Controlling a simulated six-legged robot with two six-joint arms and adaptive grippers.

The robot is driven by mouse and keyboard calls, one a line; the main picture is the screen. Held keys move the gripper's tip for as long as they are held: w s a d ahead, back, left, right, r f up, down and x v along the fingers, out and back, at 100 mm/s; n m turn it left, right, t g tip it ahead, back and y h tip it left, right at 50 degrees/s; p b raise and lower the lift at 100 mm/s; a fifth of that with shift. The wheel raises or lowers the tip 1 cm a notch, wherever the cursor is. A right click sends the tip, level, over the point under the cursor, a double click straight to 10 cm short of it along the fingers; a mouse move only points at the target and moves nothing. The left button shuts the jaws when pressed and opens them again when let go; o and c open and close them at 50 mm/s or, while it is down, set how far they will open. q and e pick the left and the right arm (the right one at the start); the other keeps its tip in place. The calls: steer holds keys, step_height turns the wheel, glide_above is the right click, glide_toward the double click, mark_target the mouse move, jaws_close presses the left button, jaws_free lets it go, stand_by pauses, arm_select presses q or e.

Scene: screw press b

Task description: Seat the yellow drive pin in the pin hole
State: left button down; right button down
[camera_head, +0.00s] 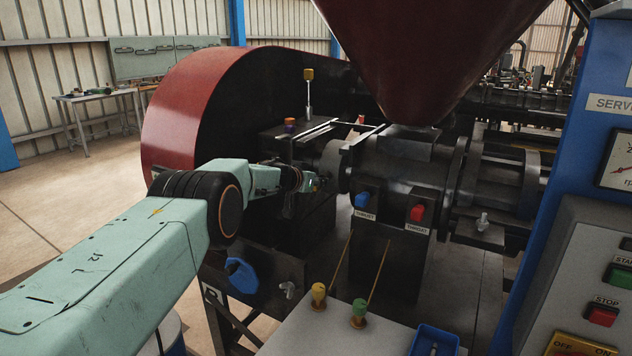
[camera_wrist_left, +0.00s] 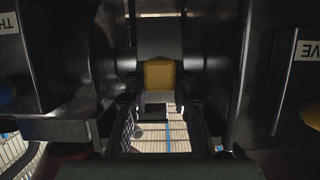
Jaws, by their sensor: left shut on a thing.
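The yellow drive pin (camera_wrist_left: 158,75) shows in the left wrist view as a yellow head with a grey part below it. It sits between the fingers of my left gripper (camera_wrist_left: 158,98), which is shut on it. In the head view my left gripper (camera_head: 312,182) is at the dark machine, by the gap left of the barrel housing (camera_head: 400,165). The pin is mostly hidden there by the gripper. I cannot make out the pin hole or tell whether the pin touches it. My right gripper is not in view.
Dark machine walls stand close on both sides of my left gripper. A blue knob (camera_head: 362,200) and a red knob (camera_head: 417,213) are right of it. Yellow (camera_head: 318,292) and green (camera_head: 359,310) knobs and a blue tray (camera_head: 435,341) are in front. A red hopper (camera_head: 420,50) hangs above.

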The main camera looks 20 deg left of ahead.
arm_select(q)
steer(key=c, duration=1.1)
jaws_free()
steer(key=shift+r, duration=0.1)
steer(key=shift+o, duration=0.2)
steer(key=shift+s, duration=0.1)
steer(key=v, duration=1.2)
steer(key=shift+s, duration=0.1)
